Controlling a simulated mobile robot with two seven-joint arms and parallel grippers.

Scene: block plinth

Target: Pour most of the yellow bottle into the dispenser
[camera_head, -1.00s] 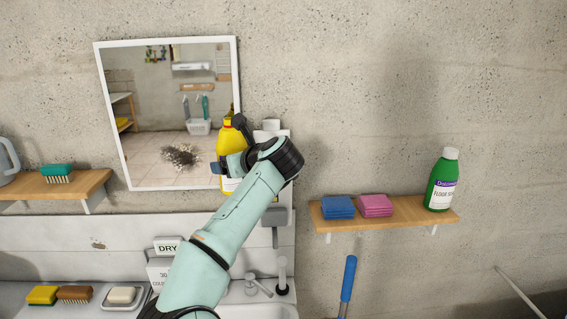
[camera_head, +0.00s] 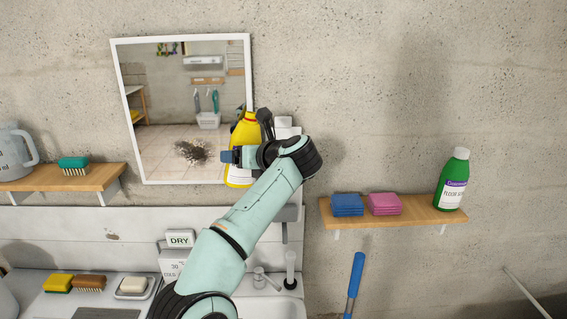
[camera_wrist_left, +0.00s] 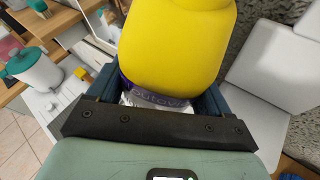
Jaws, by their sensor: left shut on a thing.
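The yellow bottle (camera_head: 246,136) with a white label is in front of the mirror's right edge in the head view, tilted slightly to the right. My left gripper (camera_head: 246,157) is shut around it, and my wrist hides part of it. In the left wrist view the bottle (camera_wrist_left: 178,45) fills the top middle between the fingers of my left gripper (camera_wrist_left: 158,95). The white dispenser (camera_head: 285,125) is on the wall just right of the bottle, mostly hidden behind my wrist; its opening cannot be made out. My right gripper is not in view.
A mirror (camera_head: 182,70) hangs left of the bottle. The right shelf (camera_head: 400,216) holds blue cloths (camera_head: 347,204), pink cloths (camera_head: 384,203) and a green bottle (camera_head: 452,182). The left shelf (camera_head: 75,180) holds a brush and a jug. A tap (camera_head: 290,270) stands below my arm.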

